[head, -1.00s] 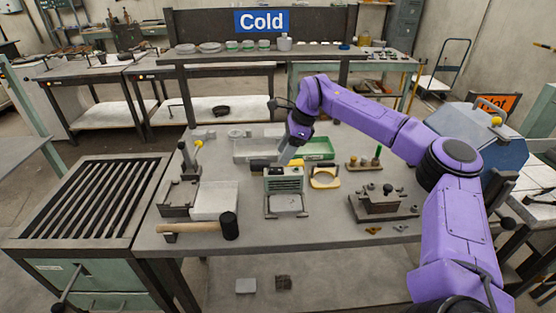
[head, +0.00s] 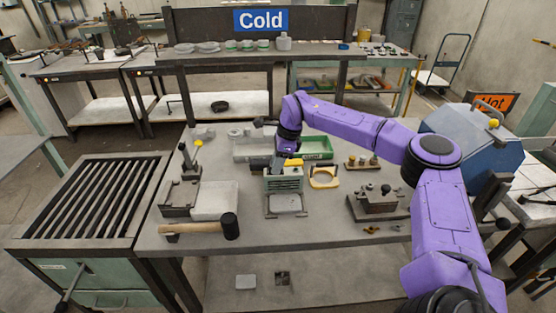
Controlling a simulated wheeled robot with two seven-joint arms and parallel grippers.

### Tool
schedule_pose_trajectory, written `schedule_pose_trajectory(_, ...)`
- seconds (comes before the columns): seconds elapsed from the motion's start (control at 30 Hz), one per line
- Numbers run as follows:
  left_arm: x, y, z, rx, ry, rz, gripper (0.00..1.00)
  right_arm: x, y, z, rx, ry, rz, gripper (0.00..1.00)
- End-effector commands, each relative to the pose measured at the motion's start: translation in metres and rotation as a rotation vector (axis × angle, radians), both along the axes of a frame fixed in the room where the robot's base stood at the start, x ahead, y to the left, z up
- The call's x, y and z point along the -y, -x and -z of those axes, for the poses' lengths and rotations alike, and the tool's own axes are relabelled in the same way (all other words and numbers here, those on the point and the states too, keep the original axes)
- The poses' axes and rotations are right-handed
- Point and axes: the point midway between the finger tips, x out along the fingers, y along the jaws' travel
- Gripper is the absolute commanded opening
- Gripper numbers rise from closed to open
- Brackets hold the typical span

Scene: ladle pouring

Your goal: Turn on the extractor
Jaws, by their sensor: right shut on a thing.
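The extractor (head: 284,183), which I take to be the small grey-green box with a slatted front, stands upright near the middle of the workbench. My right gripper (head: 280,164) reaches down to its top from behind. The jaws are shut at the top of the box, and the fingertips are small and partly hidden against dark parts there. A dark piece with a yellow edge (head: 260,164) shows just left of the gripper. I cannot make out a switch or its position. My left gripper is not in view.
On the workbench (head: 300,238), a yellow-framed piece (head: 324,177) lies right of the extractor and a green tray (head: 318,147) behind it. A mallet (head: 205,228) lies front left. A dark metal fixture (head: 380,200) stands right. The bench front is mostly clear.

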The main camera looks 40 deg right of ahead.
Motion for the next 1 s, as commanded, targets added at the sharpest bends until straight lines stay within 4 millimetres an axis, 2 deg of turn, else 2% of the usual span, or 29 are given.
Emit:
schedule_pose_trajectory(0.03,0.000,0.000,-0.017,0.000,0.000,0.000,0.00,-0.003,-0.001,-0.010,-0.027,0.042,-0.005,0.00)
schedule_pose_trajectory(0.1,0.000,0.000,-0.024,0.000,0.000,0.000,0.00,-0.004,-0.002,-0.008,-0.059,0.092,-0.004,0.00)
schedule_pose_trajectory(0.47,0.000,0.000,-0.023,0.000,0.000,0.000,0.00,-0.004,-0.002,-0.001,-0.081,0.132,0.000,0.00)
schedule_pose_trajectory(0.5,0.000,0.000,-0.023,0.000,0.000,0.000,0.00,-0.003,-0.002,-0.001,-0.081,0.132,0.000,0.41)
schedule_pose_trajectory(0.53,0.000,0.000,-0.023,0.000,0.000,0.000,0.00,-0.003,-0.002,-0.001,-0.081,0.131,0.000,0.50)
schedule_pose_trajectory(0.57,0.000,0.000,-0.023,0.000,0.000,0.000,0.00,-0.003,-0.002,-0.001,-0.081,0.131,0.000,0.53)
schedule_pose_trajectory(0.87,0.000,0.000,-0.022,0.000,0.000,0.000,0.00,-0.003,-0.002,-0.004,-0.079,0.131,0.001,0.53)
schedule_pose_trajectory(1.0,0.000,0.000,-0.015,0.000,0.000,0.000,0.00,-0.001,-0.001,-0.025,-0.075,0.130,0.001,0.53)
